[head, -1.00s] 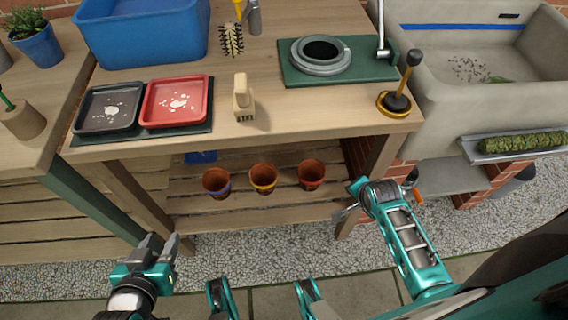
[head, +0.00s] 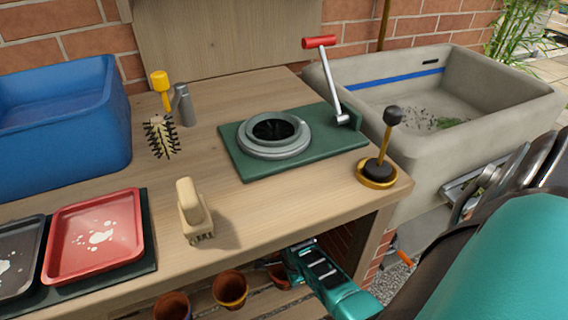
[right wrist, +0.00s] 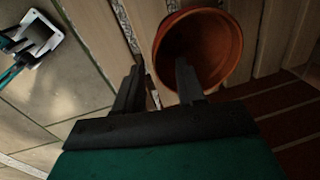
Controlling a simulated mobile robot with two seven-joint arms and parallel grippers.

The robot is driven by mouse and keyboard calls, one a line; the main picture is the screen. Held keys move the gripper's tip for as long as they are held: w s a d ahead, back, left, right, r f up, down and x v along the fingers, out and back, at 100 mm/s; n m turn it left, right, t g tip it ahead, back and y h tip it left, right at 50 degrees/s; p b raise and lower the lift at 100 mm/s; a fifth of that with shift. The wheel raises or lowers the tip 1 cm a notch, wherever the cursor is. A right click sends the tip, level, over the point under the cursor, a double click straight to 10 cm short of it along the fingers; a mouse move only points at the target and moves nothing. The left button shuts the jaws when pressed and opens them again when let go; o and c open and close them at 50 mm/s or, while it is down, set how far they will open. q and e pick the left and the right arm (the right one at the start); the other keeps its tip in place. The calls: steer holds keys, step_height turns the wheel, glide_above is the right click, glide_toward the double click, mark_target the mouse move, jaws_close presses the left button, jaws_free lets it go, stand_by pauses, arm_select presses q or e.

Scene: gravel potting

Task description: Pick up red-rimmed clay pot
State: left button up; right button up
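The red-rimmed clay pot (head: 278,275) stands on the lower shelf under the bench, mostly hidden behind my right arm in the head view. In the right wrist view the pot (right wrist: 205,45) shows its open mouth. My right gripper (right wrist: 160,66) is open there, its fingers spread. The right finger overlaps the pot's mouth and the left finger is outside the rim, so the near wall lies about between them. I cannot tell whether either finger touches it. My left gripper is not in the head view.
A yellow-rimmed pot (head: 230,288) and another clay pot (head: 172,306) stand to the left on the shelf. The bench top (head: 290,205) overhangs them, carrying a brush (head: 193,212), a red tray (head: 95,238) and a plunger-like tool (head: 381,165). A stone sink (head: 480,140) is at right.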

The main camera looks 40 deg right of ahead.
steer(key=shift+f, duration=0.5)
steer(key=shift+w+f+b, duration=0.1)
steer(key=shift+f+b, duration=0.15)
steer(key=shift+b, duration=0.1)
steer(key=f+b, duration=0.3)
steer(key=f, duration=0.1)
steer(key=shift+w+a+f, duration=0.1)
steer(key=shift+w+a, duration=0.05)
steer(key=shift+w, duration=0.1)
steer(key=shift+f, duration=0.2)
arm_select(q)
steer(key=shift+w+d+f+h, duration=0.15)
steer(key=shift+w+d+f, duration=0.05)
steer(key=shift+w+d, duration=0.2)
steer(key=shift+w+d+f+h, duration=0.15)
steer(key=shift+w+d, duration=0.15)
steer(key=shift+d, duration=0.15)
arm_select(e)
steer(key=shift+r, duration=0.1)
steer(key=shift+c, duration=0.2)
jaws_close()
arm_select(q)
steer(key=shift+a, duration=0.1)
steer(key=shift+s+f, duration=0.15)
